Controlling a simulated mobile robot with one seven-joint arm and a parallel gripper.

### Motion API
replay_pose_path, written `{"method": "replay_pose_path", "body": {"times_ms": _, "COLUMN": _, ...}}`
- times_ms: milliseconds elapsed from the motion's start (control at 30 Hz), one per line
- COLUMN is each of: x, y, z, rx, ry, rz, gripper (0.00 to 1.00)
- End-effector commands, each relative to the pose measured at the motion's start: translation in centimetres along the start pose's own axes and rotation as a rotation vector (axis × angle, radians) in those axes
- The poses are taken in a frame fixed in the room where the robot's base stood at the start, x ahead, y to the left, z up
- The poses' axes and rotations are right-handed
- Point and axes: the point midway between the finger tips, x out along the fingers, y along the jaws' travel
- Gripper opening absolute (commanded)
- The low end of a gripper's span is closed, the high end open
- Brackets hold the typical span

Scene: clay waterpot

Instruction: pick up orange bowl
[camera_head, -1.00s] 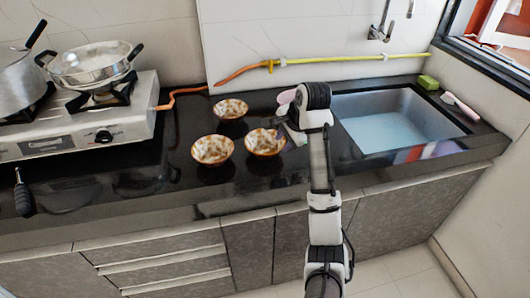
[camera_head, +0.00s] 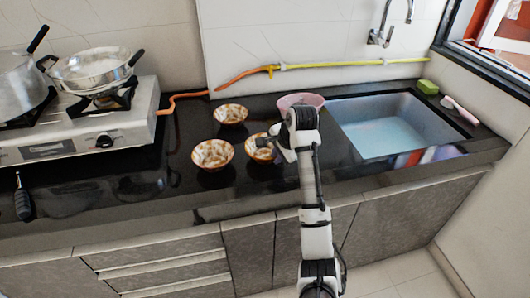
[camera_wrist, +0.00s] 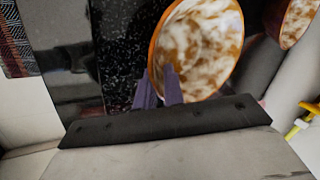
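Three white-and-brown mottled bowls with orange rims are on the dark counter: a back bowl (camera_head: 230,114), a front-left bowl (camera_head: 212,154) and a right bowl (camera_head: 258,152). My gripper (camera_head: 271,145) is at the right bowl and hides its right part. In the wrist view, the orange-rimmed bowl (camera_wrist: 205,45) is right in front of my gripper (camera_wrist: 160,84). Its two purple fingers are close together at the rim, one outside and one over the inside. They look shut on the rim. Another orange-rimmed bowl (camera_wrist: 296,20) shows at the upper right.
A pink bowl (camera_head: 301,99) stands behind my arm, beside the sink (camera_head: 390,125). A stove (camera_head: 80,125) with a pan (camera_head: 92,70) and a pot (camera_head: 20,90) is at the left. An orange and yellow hose (camera_head: 300,67) runs along the back wall.

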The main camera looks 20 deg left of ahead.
Motion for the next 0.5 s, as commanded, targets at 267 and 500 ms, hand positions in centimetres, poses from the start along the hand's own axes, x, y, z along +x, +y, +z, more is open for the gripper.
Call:
{"method": "replay_pose_path", "body": {"times_ms": 267, "x": -0.05, "y": -0.02, "z": -0.01, "rx": 0.000, "ry": 0.000, "rz": 0.000, "gripper": 0.00}}
{"method": "replay_pose_path", "body": {"times_ms": 500, "x": -0.18, "y": -0.09, "z": -0.02, "rx": 0.000, "ry": 0.000, "rz": 0.000, "gripper": 0.00}}
